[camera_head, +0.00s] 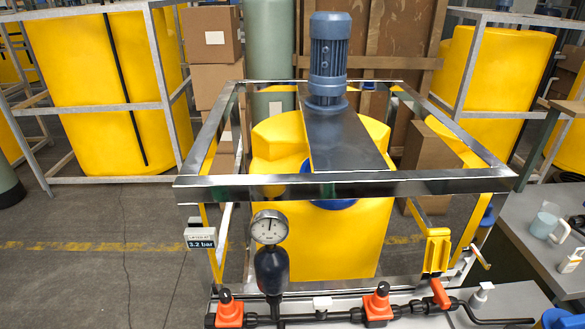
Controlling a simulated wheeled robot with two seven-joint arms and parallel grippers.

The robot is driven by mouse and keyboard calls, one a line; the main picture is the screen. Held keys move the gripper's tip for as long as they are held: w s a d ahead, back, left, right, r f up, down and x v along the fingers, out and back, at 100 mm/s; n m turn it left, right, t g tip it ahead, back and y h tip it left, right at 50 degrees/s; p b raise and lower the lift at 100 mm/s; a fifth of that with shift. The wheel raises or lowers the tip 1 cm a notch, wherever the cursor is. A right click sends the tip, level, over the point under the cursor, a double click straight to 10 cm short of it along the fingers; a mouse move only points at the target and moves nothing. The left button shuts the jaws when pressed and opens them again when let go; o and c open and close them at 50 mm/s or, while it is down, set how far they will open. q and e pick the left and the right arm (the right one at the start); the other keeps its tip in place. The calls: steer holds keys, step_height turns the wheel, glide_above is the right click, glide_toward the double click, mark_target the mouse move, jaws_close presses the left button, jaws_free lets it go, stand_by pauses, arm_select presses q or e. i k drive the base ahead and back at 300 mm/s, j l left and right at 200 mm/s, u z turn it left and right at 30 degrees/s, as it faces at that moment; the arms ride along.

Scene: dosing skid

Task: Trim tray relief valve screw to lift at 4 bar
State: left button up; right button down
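Two orange valves with black tops sit on a dark pipe along the bottom edge, the left valve (229,311) and the right valve (377,304). I cannot tell which is the relief valve, and no screw is clear at this size. A round pressure gauge (268,227) stands above a dark rounded vessel (271,268) between them; its needle points roughly upward. A small display (201,244) on the frame's left reads 3.2 bar. The pale tray (322,318) shows behind the pipe and is cut off below. Neither gripper is in view.
A metal frame (345,186) with a blue motor (328,58) stands over a yellow tank (322,245). An orange handle (439,293) and a white bottle (482,295) are at lower right. A grey table (530,255) at right holds a mug (543,225).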

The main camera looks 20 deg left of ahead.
mark_target(225, 295)
steer(key=u, duration=1.25)
